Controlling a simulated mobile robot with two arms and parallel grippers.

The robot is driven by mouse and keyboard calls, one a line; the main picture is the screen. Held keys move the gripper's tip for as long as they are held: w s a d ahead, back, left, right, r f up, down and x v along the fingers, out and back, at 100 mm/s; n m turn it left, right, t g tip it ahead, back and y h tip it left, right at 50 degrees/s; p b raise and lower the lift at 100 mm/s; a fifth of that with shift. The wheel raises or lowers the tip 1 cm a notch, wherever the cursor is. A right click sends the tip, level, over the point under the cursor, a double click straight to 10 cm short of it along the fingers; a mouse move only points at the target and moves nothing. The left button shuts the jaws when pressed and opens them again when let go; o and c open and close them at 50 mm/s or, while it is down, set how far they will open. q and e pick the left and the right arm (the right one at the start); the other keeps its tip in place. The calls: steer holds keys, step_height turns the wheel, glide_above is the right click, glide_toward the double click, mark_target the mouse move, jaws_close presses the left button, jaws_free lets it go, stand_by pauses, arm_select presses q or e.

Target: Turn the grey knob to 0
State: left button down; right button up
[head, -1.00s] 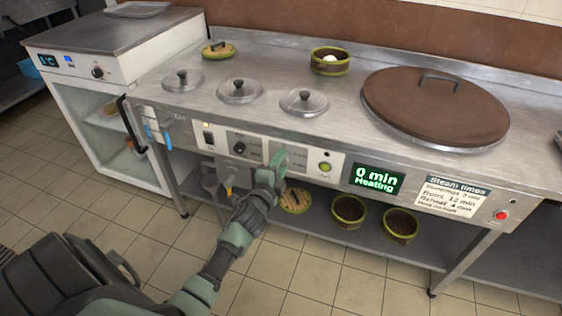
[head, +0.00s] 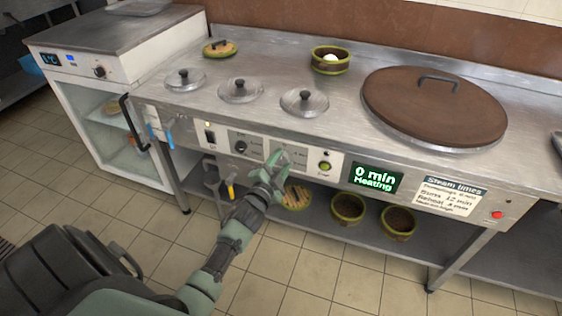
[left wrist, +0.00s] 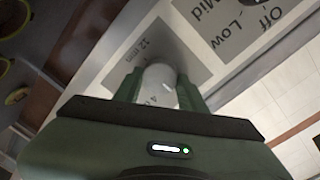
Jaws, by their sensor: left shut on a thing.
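My left gripper (head: 276,166) is at the control panel on the front of the steel counter. In the left wrist view its two green fingers (left wrist: 162,88) stand on either side of a pale grey knob (left wrist: 160,82) and are shut on it. The label around the knob (left wrist: 150,45) shows "12 min" and a partly covered "4"; the 0 mark and the knob's pointer cannot be made out. In the head view the gripper largely hides the knob. The display (head: 376,177) reads "0 min Heating". My right gripper is not in view.
Bowls (head: 348,208) stand on the shelf below. Lids (head: 304,102) and a large brown cover (head: 434,105) lie on top.

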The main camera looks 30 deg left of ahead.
arm_select(q)
steer(key=shift+f, duration=0.1)
steer(key=c, duration=0.8)
jaws_free()
steer(key=shift+c, duration=0.2)
steer(key=shift+s, duration=0.25)
steer(key=p+v, duration=0.1)
steer(key=v, duration=0.6)
steer(key=shift+s, duration=0.15)
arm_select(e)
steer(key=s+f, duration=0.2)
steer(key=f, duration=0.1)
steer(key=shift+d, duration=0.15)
arm_select(q)
steer(key=shift+d, duration=0.1)
